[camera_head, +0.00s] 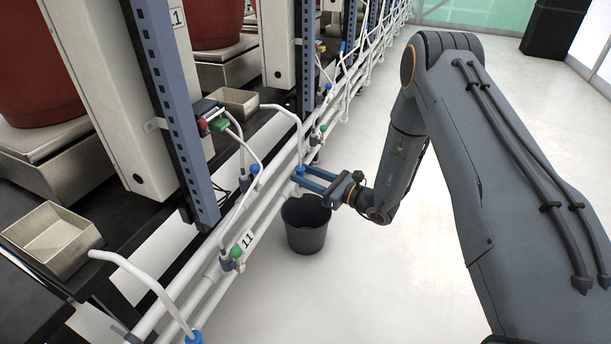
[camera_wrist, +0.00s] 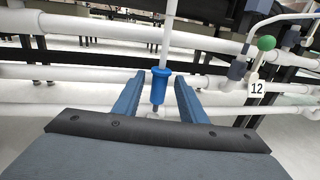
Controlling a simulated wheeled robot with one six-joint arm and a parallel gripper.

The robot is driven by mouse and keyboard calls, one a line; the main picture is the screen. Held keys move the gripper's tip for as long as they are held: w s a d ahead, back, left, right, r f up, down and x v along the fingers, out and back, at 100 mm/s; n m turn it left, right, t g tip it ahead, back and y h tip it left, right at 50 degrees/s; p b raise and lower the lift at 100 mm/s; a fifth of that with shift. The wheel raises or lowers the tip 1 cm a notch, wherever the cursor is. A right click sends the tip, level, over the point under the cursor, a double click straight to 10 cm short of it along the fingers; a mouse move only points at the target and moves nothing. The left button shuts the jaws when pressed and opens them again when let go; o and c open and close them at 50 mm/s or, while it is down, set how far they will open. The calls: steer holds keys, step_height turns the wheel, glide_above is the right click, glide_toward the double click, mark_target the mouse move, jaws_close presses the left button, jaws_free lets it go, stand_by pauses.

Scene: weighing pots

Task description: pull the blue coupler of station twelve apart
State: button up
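The blue coupler (camera_wrist: 161,86) hangs upright at the lower end of a white tube in the wrist view. It also shows in the head view (camera_head: 300,169) at the pipe rail, small beside my fingertips. My gripper (camera_wrist: 160,84) is open, with one blue finger on each side of the coupler and a gap visible on both sides. In the head view my gripper (camera_head: 301,176) reaches left to the rail. The station label "12" (camera_wrist: 257,88) hangs on the pipe to the right of the coupler.
White horizontal pipes (camera_wrist: 95,28) run behind the coupler. A green-knobbed valve (camera_wrist: 266,43) is at the right. A dark bucket (camera_head: 306,228) stands on the floor below my gripper. Station label "11" (camera_head: 247,240) is nearer.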

steer(key=p+v, duration=0.2)
steer(key=v, duration=0.5)
steer(key=shift+s+d+p, duration=0.2)
steer(key=shift+d+p, duration=0.15)
steer(key=shift+p, duration=0.05)
